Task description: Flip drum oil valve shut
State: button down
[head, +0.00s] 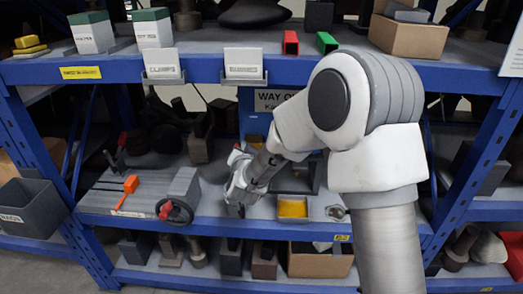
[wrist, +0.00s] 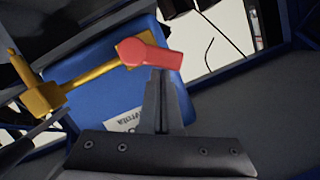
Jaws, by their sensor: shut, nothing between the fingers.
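In the wrist view a brass valve (wrist: 92,76) runs in front of the blue drum (wrist: 95,103). The valve's red lever (wrist: 150,54) sits at its right end and points right. My gripper (wrist: 160,74) is shut and empty, with its fingertips at the lever's lower edge. I cannot tell whether they touch it. The lever is hidden there by my arm.
A tray with a yellow inside (head: 293,208) lies on the middle shelf, right of my gripper. A grey vise-like block with a handwheel (head: 176,210) and an orange tool (head: 130,185) are to the left. The upper shelf edge (head: 120,70) and blue posts bound the space.

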jog(key=a+n+p, duration=0.1)
jog(key=n, duration=0.1)
jog(key=a+f+n+h+p, duration=0.1)
jog(key=shift+n+h, duration=0.3)
jog(key=shift+n, duration=0.1)
jog(key=shift+f, duration=0.2)
jog(key=shift+s, duration=0.1)
dwell(0.7)
